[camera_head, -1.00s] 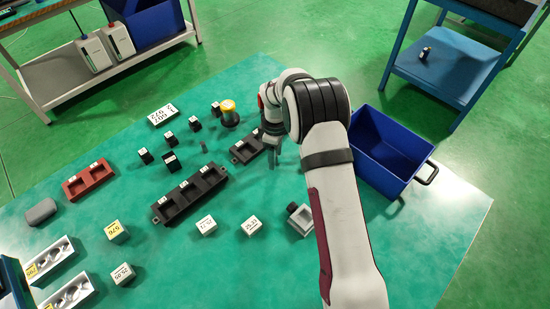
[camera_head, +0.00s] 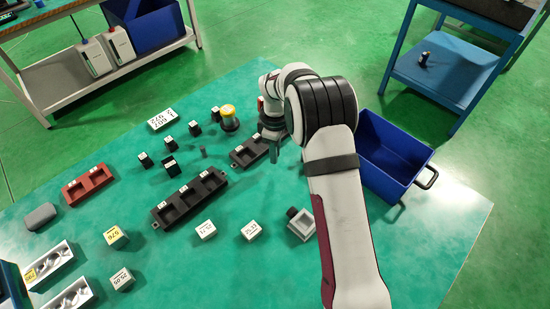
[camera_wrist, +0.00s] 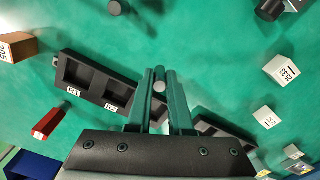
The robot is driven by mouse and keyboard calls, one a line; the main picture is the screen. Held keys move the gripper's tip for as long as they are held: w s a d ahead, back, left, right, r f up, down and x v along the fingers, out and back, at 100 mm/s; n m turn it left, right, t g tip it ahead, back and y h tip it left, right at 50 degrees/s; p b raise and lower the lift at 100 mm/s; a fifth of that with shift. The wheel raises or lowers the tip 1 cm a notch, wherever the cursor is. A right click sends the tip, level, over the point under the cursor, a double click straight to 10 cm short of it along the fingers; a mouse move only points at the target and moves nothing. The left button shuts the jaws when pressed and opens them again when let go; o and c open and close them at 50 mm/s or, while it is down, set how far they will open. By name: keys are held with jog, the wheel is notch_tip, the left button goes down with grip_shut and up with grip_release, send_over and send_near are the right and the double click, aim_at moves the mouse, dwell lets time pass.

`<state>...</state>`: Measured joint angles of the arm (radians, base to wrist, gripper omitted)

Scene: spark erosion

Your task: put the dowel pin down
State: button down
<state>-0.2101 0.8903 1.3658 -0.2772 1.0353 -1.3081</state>
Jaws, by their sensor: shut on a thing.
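The dowel pin (camera_wrist: 160,86) is a small grey cylinder, seen nearly end-on in the wrist view. My gripper (camera_wrist: 159,78) is shut on it, with the pin between the tips of its two dark fingers. In the head view my gripper (camera_head: 275,152) points down beside a small black tray (camera_head: 248,151); the pin cannot be made out clearly there. In the wrist view the fingers hide part of a black pocketed tray (camera_wrist: 84,76). I cannot tell how high the pin is above the green table.
A long black tray (camera_head: 188,197) with several pockets lies left of my gripper. Several black blocks (camera_head: 169,167) and a yellow-topped jar (camera_head: 229,117) stand beyond it. A blue bin (camera_head: 388,160) is at the right. White blocks (camera_head: 206,230) lie nearer, with bare table between.

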jog(key=s+d+r, duration=0.4)
jog(key=d+r, duration=0.4)
jog(key=d, duration=0.3)
notch_tip(320, 180, up, 5)
send_over(391, 174)
jog(key=s+a, duration=0.3)
jog(key=f, duration=1.5)
jog(key=shift+w+d+f, duration=0.15)
jog(key=shift+d+f, duration=0.1)
jog(key=shift+d, duration=0.15)
jog(key=c, duration=0.8)
grip_release()
jog(key=shift+f, duration=0.1)
